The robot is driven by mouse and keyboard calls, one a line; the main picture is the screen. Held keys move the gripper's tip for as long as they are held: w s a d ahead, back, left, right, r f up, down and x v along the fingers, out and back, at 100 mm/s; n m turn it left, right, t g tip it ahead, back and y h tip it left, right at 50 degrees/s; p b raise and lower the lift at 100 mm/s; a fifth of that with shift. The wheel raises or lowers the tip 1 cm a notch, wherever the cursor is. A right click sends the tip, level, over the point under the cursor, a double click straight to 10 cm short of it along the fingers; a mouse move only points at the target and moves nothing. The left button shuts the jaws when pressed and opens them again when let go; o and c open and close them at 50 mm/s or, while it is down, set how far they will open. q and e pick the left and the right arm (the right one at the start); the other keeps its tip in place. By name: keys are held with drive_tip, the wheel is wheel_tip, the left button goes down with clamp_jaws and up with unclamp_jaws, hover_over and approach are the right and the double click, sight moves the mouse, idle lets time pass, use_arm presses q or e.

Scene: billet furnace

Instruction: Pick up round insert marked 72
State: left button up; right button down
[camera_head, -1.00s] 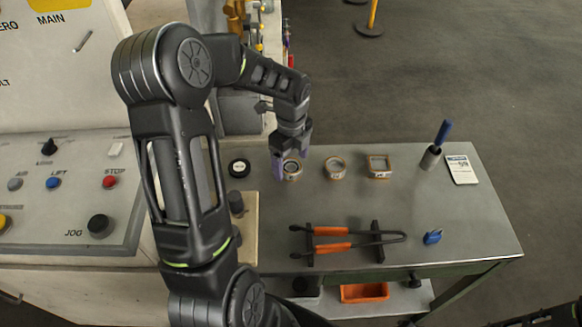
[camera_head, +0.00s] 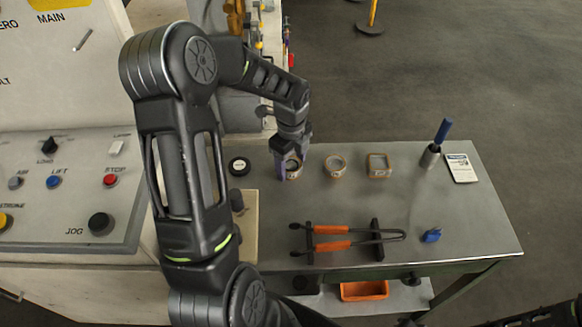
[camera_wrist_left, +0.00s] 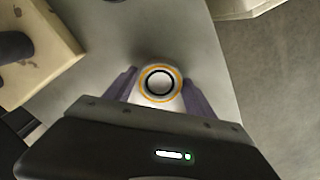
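A round insert (camera_head: 293,166) stands on the grey bench top, leftmost of three pale, orange-edged inserts. My left gripper (camera_head: 287,163) is down at it, one finger on its left side. In the left wrist view the insert (camera_wrist_left: 160,83) is a ring with an orange rim and dark inner circle, between the open fingers of my left gripper (camera_wrist_left: 160,76). A narrow gap seems to remain at the fingertips. A second round insert (camera_head: 335,167) and a square one (camera_head: 378,166) stand to the right. Their markings are too small to read. My right gripper is not in view.
Orange-handled tongs (camera_head: 335,245) rest on a black stand in front. A blue item (camera_head: 431,236), a cup with a blue-handled tool (camera_head: 431,156) and a white card (camera_head: 461,168) are at right.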

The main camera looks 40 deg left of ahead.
use_arm(q)
clamp_jaws()
idle(0.5)
